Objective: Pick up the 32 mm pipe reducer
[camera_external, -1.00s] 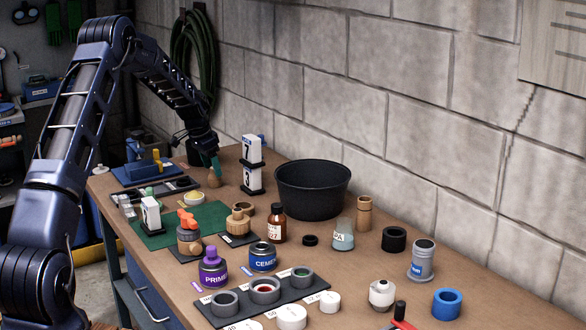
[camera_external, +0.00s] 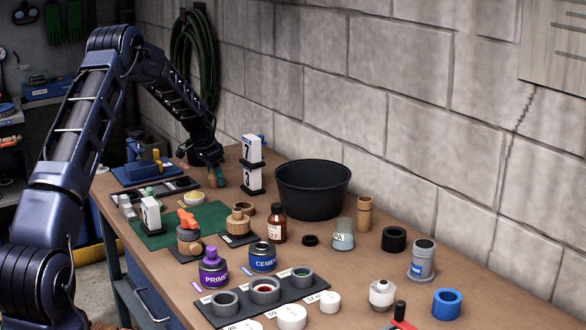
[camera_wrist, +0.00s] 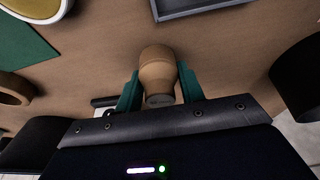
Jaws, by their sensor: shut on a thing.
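A tan, rounded, stepped piece (camera_wrist: 157,72), which looks like the pipe reducer, stands between my green fingertips in the wrist view. Its size cannot be read. My gripper (camera_wrist: 160,92) is shut on it, one finger on each side. In the external view my gripper (camera_external: 214,177) is low at the far end of the bench, left of the numbered white blocks. The fingers mostly cover the piece there. Whether it touches the bench is hard to tell.
A yellow-filled bowl (camera_external: 194,198) and a green mat (camera_external: 165,234) lie nearer. A blue vise-like tool (camera_external: 150,168) is at left.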

